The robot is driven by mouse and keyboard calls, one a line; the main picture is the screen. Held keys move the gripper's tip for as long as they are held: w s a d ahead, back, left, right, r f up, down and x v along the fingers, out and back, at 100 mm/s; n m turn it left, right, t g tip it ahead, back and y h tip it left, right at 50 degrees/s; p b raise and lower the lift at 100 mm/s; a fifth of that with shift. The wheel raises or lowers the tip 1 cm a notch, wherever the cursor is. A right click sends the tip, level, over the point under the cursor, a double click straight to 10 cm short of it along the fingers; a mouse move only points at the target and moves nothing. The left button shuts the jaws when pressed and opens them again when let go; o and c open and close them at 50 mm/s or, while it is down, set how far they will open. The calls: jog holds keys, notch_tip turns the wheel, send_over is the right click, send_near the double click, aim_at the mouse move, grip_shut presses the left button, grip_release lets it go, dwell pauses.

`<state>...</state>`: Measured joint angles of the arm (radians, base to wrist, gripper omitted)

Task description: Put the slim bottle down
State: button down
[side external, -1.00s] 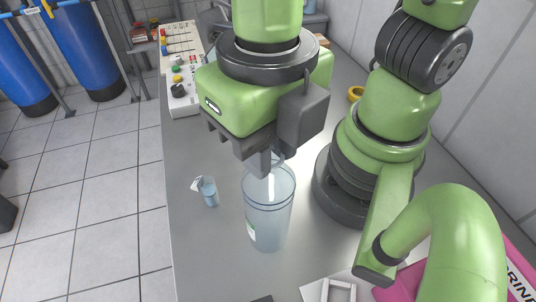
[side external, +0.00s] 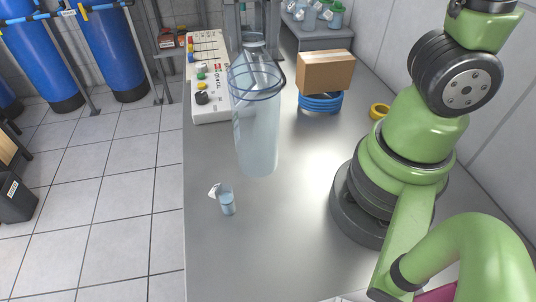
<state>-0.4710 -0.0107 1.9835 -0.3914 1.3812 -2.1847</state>
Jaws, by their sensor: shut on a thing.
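My gripper is out of the frame in the side external view, so neither its jaws nor anything in them shows. No slim bottle can be made out for certain. A tall clear vessel with a double rim (side external: 257,130) stands upright on the grey counter (side external: 300,220), left of my arm's base. A small clear vessel with bluish contents and a white tag (side external: 227,202) stands in front of it, to the left and apart from it.
A white control panel with coloured knobs (side external: 211,105) lies behind on the left. A cardboard box (side external: 326,71) sits over blue coiled hose (side external: 320,103). A yellow ring (side external: 379,111) lies near my base. The counter's front middle is clear.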

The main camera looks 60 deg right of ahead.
jog(key=w+d+m, duration=0.4)
jog(key=d+m, duration=0.1)
jog(key=d, duration=0.4)
notch_tip(320, 180, down, 10)
jog(key=shift+d+f, duration=0.1)
jog(key=c, duration=0.9)
grip_release()
jog(key=shift+c, duration=0.2)
